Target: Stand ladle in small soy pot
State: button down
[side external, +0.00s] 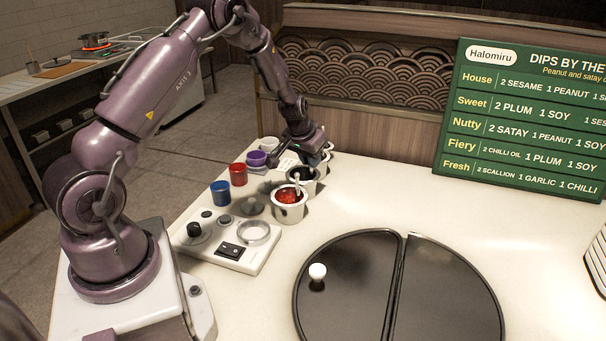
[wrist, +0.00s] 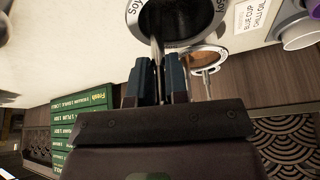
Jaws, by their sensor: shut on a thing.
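My gripper (side external: 311,158) is low over the row of pots at the counter's back, pointing down. In the wrist view its two dark fingers (wrist: 157,68) are closed on the thin metal handle of a ladle (wrist: 157,44). The handle reaches into the mouth of a round dark pot whose pale rim (wrist: 136,17) reads "Soy". The ladle's bowl is not visible, and I cannot tell whether it touches the pot. In the side view a dark-filled pot (side external: 303,184) stands just below my gripper; its label is not readable there.
A pot with red contents (side external: 290,211) and its own ladle stands in front. A pot with brown contents (wrist: 208,60) and a ladle is beside the soy pot. Blue (side external: 220,194), red (side external: 238,175) and purple (side external: 256,159) cups stand left.

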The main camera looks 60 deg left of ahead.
jog(key=shift+f, duration=0.5)
jog(key=shift+f, duration=0.2)
dwell(0.4)
jog(key=shift+c, duration=2)
grip_release()
jog(key=shift+r, duration=0.1)
jog(key=shift+r, duration=4.4)
